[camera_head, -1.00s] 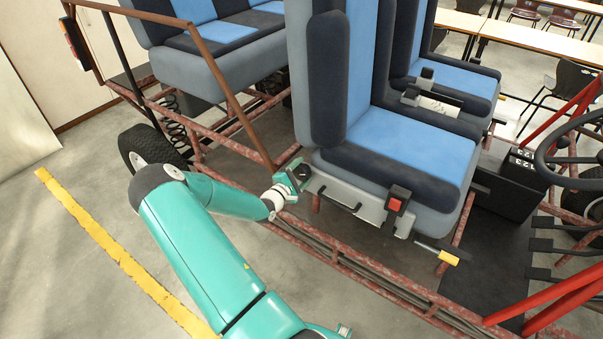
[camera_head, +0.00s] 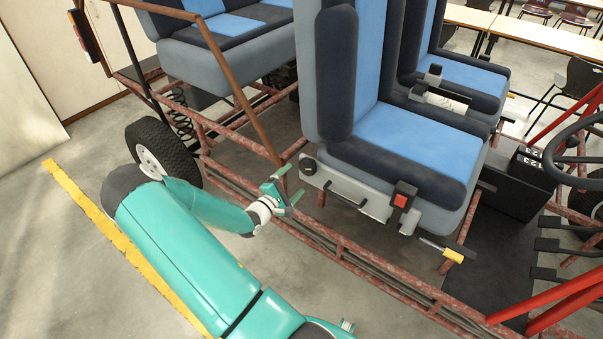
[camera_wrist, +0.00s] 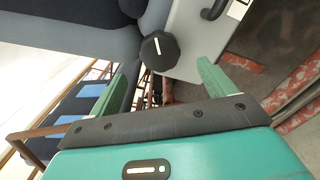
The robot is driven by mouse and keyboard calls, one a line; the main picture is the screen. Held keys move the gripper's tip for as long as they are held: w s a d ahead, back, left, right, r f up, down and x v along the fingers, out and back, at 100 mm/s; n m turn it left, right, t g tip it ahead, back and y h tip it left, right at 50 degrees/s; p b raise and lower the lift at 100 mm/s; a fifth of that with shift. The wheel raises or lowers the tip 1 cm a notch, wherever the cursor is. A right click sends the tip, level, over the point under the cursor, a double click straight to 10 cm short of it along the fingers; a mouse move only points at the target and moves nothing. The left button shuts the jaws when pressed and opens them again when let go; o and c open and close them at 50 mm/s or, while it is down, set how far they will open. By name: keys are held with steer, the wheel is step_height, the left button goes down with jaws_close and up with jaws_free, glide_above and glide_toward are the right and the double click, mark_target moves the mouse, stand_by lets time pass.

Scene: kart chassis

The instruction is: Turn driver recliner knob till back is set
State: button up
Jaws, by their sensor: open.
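The driver recliner knob (camera_head: 308,166) is a dark round knob at the rear end of the pale side plate under the driver seat (camera_head: 400,140). In the wrist view the knob (camera_wrist: 160,50) is dark, many-sided and carries a white line mark. The seat back (camera_head: 350,70) stands close to upright. My gripper (camera_head: 290,190) is open and empty, apart from the knob, to its lower left in the head view. In the wrist view its two green fingers (camera_wrist: 163,80) are spread, with the knob ahead of the gap between them.
A brown frame bar (camera_head: 240,90) slants down close behind my gripper. Red frame rails (camera_head: 370,268) run below the seat.

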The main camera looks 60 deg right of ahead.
steer(key=a, duration=0.5)
steer(key=shift+w, duration=0.35)
steer(key=s+a+r+m+t+y, duration=0.1)
steer(key=a+r+t+y, duration=0.1)
steer(key=a+r+y, duration=0.4)
steer(key=s+a+r+m+t+y, duration=0.1)
steer(key=a+r+t+y, duration=0.2)
steer(key=a+r, duration=1.1)
steer(key=a+r+m+t+y, duration=0.2)
steer(key=a+r+y, duration=0.6)
steer(key=a, duration=1.6)
step_height(320, 180, up, 3)
steer(key=shift+s+f+t+y, duration=0.1)
steer(key=shift+s+t+y, duration=0.3)
steer(key=shift+t, duration=0.3)
